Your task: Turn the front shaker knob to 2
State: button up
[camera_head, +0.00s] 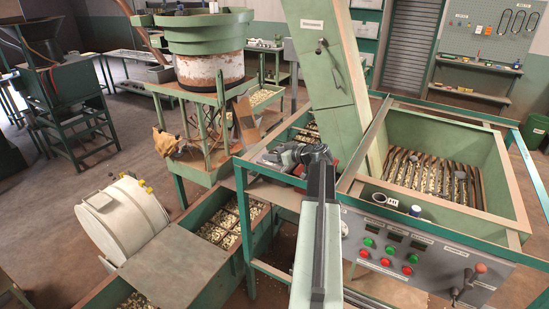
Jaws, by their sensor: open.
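A grey control panel (432,257) on the front of the green hopper frame carries green and red buttons, small dark displays and labels too small to read. Near its right end are dark levers, one with a red-brown ball handle (480,268). A small round fitting (344,228) shows at the panel's left end, partly behind my arm. I cannot tell which control is the front shaker knob or read any setting. My gripper (285,157) is open, beyond the panel and to its left, above the frame's left side. It appears apart from the panel.
An open hopper (505,180) with nuts on dark bars stands behind the panel. A green chute (325,70) rises behind my gripper. Nut trays (205,218) and a white drum (125,220) are left.

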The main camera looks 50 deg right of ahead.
jog(key=shift+w+f, duration=0.2)
jog(key=shift+w, duration=0.3)
grip_shut()
